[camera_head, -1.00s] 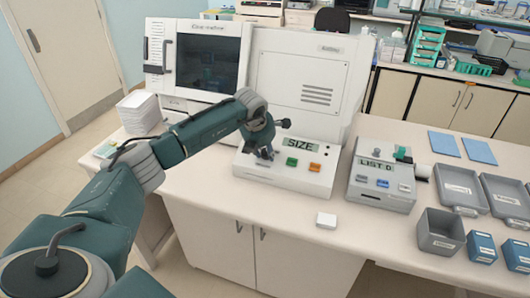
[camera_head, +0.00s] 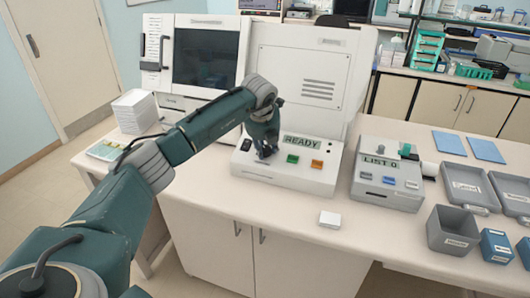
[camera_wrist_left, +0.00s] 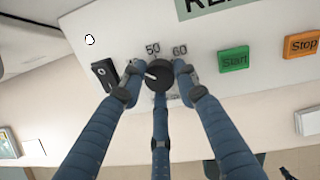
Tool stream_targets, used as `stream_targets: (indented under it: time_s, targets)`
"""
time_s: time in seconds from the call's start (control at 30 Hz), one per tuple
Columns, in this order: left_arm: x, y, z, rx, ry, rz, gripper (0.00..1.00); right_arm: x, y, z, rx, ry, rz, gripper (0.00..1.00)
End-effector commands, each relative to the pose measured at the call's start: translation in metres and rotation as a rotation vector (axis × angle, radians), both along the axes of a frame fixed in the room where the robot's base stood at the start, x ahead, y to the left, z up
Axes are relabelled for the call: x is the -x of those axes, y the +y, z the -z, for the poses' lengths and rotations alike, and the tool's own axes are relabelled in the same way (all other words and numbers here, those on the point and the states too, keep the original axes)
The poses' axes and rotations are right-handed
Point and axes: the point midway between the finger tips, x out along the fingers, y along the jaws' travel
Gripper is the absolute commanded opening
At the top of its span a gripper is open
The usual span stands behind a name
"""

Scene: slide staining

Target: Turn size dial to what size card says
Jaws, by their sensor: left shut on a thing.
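The size dial (camera_wrist_left: 160,76) is a small dark knob on the light front panel of the machine (camera_head: 252,172). The marks 50 and 60 show above it in the wrist view, and a pale pointer on it points to the upper left. My left gripper (camera_wrist_left: 158,84) has its fingers closed around the dial; in the head view the left gripper (camera_head: 265,152) hides the dial. The display (camera_head: 301,141) reads READY. I cannot make out a size card with readable text. My right gripper is not in view.
Green Start (camera_wrist_left: 233,60) and orange Stop (camera_wrist_left: 301,45) buttons sit right of the dial. A dark switch (camera_wrist_left: 104,74) is close on its left. A second device (camera_head: 385,185) stands to the right. A small white block (camera_head: 330,219) lies near the counter's front edge.

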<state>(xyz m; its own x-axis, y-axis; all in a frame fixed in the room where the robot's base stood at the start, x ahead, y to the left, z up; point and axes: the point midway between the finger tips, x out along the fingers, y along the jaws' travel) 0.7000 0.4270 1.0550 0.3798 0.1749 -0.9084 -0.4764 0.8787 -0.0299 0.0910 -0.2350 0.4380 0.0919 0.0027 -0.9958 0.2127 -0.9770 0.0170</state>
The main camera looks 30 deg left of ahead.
Motion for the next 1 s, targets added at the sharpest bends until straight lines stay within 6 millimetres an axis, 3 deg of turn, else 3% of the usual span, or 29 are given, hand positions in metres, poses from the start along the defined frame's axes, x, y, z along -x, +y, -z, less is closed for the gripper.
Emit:
stream_targets:
  time_s: [0.3,0.83,0.87,0.93,1.0]
  targets:
    - [-0.0026,0.0007,-0.0034,0.036,-0.018,-0.106,0.04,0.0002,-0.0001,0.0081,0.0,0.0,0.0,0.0]
    - [-0.0031,0.0013,-0.0048,0.041,-0.023,-0.124,0.04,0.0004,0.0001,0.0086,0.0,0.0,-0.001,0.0]
    - [-0.0031,0.0014,-0.005,0.041,-0.022,-0.123,0.36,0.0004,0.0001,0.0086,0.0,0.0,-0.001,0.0]
    - [-0.0027,0.0014,-0.0045,0.041,-0.022,-0.123,0.49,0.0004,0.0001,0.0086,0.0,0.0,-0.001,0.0]
    - [-0.0022,0.0011,-0.0037,0.041,-0.019,-0.123,0.49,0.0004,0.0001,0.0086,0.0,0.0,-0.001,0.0]
